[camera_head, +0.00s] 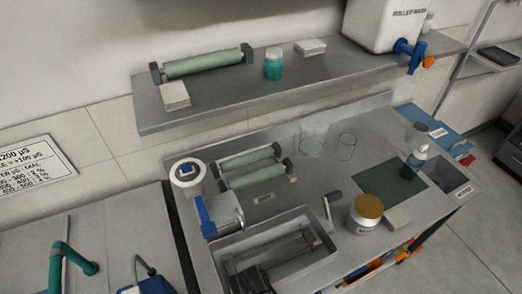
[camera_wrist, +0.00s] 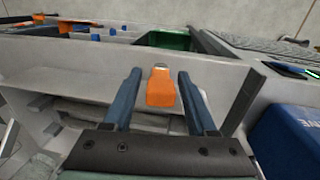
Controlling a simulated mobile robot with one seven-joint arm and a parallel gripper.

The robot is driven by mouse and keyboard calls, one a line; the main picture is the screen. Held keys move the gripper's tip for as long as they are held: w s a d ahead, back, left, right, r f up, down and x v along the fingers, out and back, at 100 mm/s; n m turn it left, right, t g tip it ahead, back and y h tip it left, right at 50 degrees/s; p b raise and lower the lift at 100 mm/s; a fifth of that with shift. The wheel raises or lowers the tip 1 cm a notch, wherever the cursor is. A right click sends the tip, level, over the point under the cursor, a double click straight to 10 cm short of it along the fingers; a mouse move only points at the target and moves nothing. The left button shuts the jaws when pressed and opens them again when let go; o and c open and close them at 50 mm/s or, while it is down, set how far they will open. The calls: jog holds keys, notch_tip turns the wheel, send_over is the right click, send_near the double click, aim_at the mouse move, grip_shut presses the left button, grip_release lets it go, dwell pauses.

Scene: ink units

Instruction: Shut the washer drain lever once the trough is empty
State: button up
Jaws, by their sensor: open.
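The washer trough (camera_head: 315,262) is a grey rectangular basin at the bottom of the head view, with grey parts inside. I cannot tell whether liquid is in it. In the wrist view an orange handle (camera_wrist: 161,90), likely the drain lever, stands in front of a pale grey panel. My gripper (camera_wrist: 159,73) is open, with one blue finger on each side of the orange handle. Gaps show between the handle and both fingers. The lever's lower end and pivot are hidden. I cannot make out my gripper or this handle clearly in the head view.
A shelf (camera_head: 300,88) above the bench holds a white wash container (camera_head: 383,22) with a blue tap, a teal jar (camera_head: 273,65) and a roller (camera_head: 203,63). On the bench are rollers (camera_head: 250,158), glass beakers (camera_head: 312,138) and a gold-lidded jar (camera_head: 367,210). A blue block (camera_wrist: 288,140) stands right of my gripper.

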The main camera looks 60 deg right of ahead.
jog(key=shift+c, duration=0.3)
grip_shut()
jog(key=shift+r, duration=0.1)
jog(key=shift+s+d+y+p, duration=0.1)
jog(key=shift+s+y+p, duration=0.05)
jog(key=shift+y+p, duration=0.25)
jog(key=shift+t+y, duration=0.3)
jog(key=shift+t, duration=0.2)
jog(key=shift+o, duration=0.3)
grip_release()
jog(key=shift+d, duration=0.1)
